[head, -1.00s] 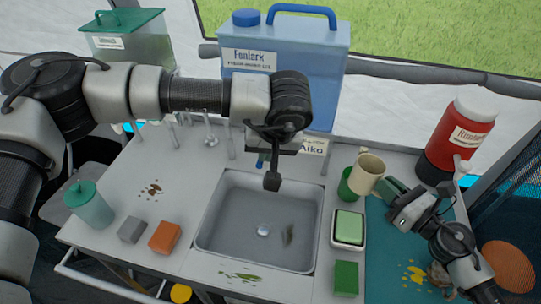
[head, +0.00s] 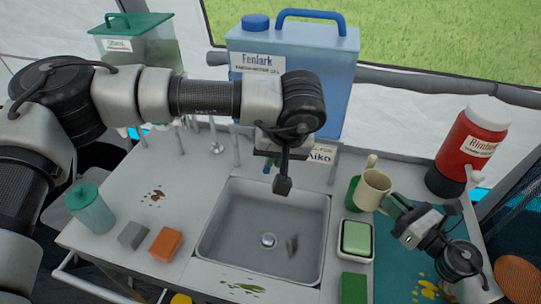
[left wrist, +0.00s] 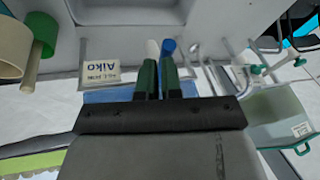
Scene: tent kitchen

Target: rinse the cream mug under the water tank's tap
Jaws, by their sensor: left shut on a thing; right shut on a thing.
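The blue water tank (head: 335,65) stands behind the sink. Its tap (head: 268,167) is mostly hidden by my left arm; its blue part (left wrist: 168,47) shows at the fingertips in the left wrist view. My left gripper (head: 282,187) is shut at the tap, fingers pointing down over the back of the sink. The cream mug (head: 372,190) is right of the sink, its handle pointing away toward the tank. My right gripper (head: 398,204) is shut on the mug's right side. The mug also shows in the left wrist view (left wrist: 12,48).
The grey sink (head: 225,225) holds a dark scrap. A soap dish (head: 355,238), green sponge (head: 354,288) and red jug (head: 472,148) are at the right; an orange sponge (head: 165,243) and teal tumbler (head: 90,210) at the left.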

